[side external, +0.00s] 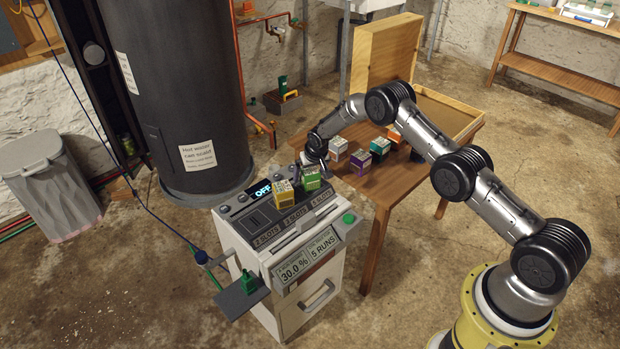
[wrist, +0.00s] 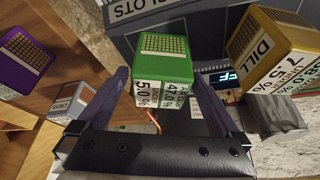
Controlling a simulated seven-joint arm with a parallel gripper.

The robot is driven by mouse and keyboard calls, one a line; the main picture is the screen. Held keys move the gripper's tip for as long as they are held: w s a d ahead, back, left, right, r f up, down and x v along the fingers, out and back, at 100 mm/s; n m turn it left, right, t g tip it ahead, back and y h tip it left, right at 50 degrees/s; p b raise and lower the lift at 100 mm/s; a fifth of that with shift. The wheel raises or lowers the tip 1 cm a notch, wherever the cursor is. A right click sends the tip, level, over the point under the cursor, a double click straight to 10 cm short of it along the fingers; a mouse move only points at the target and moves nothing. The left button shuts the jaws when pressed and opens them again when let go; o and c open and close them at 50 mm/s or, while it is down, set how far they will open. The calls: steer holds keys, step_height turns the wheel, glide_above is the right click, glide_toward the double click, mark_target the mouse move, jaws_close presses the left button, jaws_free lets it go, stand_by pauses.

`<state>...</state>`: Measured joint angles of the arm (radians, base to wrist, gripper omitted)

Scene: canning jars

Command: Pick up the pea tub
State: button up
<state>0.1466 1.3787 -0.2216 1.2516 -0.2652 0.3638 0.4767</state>
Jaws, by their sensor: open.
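A green tub (side external: 311,178) with a gridded top stands on the grey machine in the side view. It fills the middle of the wrist view (wrist: 163,62), with white labels on its near face; I cannot read a name there, so I cannot confirm it is the pea tub. My gripper (side external: 314,165) is at the green tub, pointing down from above. In the wrist view my gripper (wrist: 157,78) is open, with one purple finger on each side of the tub. Whether either finger touches it I cannot tell.
A yellow tub labelled DILL (wrist: 275,45) stands close beside the green one, also on the machine (side external: 290,235). On the wooden table (side external: 400,183) are a purple tub (side external: 361,160), a teal tub (side external: 380,147) and others. An open wooden box (side external: 385,50) stands behind.

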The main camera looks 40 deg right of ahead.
steer(key=shift+x, duration=0.85)
steer(key=shift+r, duration=0.1)
steer(key=c, duration=1.3)
steer(key=shift+c, duration=0.6)
steer(key=shift+r, duration=0.1)
